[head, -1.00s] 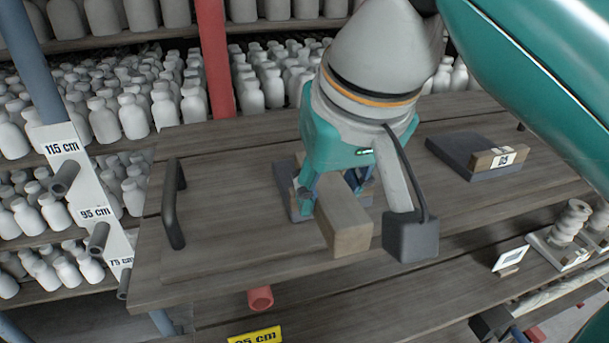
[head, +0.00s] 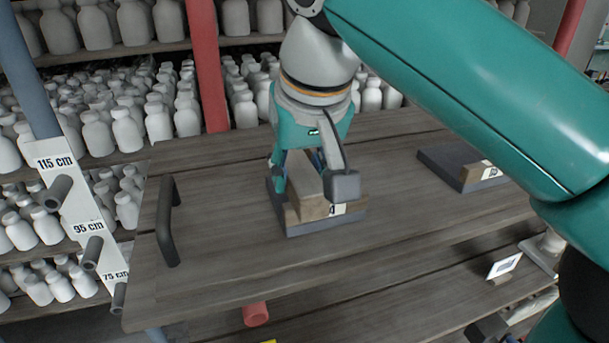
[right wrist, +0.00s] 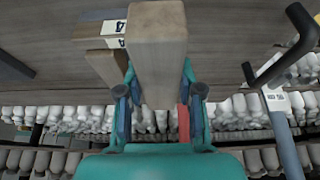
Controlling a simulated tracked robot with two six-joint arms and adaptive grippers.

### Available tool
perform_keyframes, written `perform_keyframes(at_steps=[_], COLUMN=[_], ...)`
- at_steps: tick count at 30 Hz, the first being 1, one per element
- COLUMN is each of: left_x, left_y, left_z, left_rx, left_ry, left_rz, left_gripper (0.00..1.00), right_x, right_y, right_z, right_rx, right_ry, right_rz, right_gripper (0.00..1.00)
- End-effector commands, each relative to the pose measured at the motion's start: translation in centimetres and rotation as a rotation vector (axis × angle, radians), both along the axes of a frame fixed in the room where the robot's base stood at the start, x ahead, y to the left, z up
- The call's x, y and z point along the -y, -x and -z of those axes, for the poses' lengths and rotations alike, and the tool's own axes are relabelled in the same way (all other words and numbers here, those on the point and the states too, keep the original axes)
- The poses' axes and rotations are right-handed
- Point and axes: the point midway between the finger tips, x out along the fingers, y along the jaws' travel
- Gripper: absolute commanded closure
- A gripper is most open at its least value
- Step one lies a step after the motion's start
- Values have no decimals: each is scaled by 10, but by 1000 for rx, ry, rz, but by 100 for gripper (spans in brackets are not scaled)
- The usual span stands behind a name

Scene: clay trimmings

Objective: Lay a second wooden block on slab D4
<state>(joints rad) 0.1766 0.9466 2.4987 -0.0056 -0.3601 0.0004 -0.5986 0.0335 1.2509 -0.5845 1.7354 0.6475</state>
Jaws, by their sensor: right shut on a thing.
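My right gripper (head: 298,172) is shut on a pale wooden block (head: 306,186) above the dark grey slab (head: 300,231) on the upper board. Another wooden block (head: 291,218) with a white label ending in 4 rests on that slab, partly hidden by the held block. In the right wrist view the held block (right wrist: 158,45) is between the fingers, with the labelled block (right wrist: 107,66) beside it at the left. I cannot tell whether the held block touches the slab or the other block. My left gripper is not in view.
A second dark slab (head: 440,168) with a labelled wooden block (head: 470,178) lies to the right, partly behind my right arm. A dark handle (head: 166,220) stands on the board's left end. White bottles (head: 125,125) fill the shelves behind. The board between handle and slab is clear.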

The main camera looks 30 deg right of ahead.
Motion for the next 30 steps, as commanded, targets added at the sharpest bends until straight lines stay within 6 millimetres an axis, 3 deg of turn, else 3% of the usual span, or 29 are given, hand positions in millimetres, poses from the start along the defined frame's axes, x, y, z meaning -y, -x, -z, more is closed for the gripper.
perform_keyframes(at_steps=[26,30], left_x=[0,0], left_y=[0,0], left_z=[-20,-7], left_rx=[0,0], left_ry=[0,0], left_rz=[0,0], left_gripper=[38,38], right_x=[19,19], right_y=[-69,-69], right_z=[3,18], right_rx=[0,1], right_ry=[0,0], right_rz=[3,1], right_gripper=[100,100])
